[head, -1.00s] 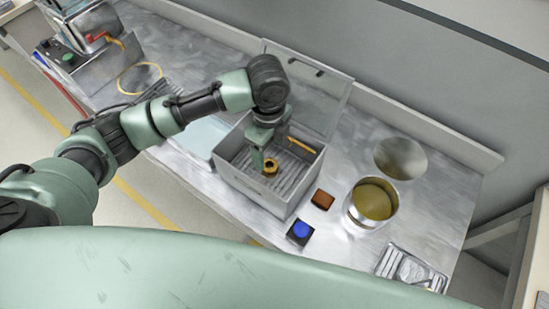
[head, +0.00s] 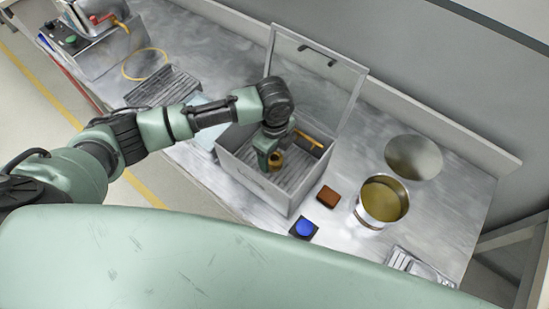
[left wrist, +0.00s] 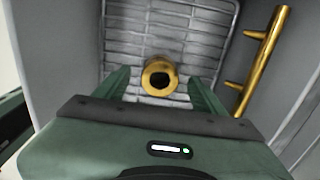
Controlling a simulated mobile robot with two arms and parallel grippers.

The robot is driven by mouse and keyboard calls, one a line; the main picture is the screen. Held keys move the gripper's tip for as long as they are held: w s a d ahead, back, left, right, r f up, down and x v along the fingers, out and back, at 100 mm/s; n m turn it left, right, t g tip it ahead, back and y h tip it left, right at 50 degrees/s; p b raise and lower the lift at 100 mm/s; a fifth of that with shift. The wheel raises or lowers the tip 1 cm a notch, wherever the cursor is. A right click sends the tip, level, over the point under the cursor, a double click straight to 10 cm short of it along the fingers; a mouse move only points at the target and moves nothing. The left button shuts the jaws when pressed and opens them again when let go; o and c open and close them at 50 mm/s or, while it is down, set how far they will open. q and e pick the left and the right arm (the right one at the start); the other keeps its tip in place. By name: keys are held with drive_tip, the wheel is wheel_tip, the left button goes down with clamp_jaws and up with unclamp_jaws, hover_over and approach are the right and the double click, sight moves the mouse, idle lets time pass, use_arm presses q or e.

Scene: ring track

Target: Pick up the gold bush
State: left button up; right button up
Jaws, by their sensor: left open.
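The gold bush (head: 277,162), a short ring with a dark hole, is inside the open grey metal box (head: 247,171), over its slatted floor. In the left wrist view the bush (left wrist: 149,78) sits between the two green fingers. My left gripper (head: 268,153) points down into the box at the bush and partly hides it in the head view. The left gripper (left wrist: 160,88) is open, with a gap visible on each side of the bush. My right gripper is not in view.
The box's lid (head: 320,85) stands raised behind. A gold bar handle (left wrist: 262,62) is on the box's right side. A blue button (head: 304,228), a brown block (head: 328,196) and a pot (head: 367,217) of yellowish contents stand to the right. Box walls surround the gripper.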

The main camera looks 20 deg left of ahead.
use_arm(q)
drive_tip(key=shift+f, duration=0.3)
clamp_jaws()
drive_tip(key=shift+r, duration=0.15)
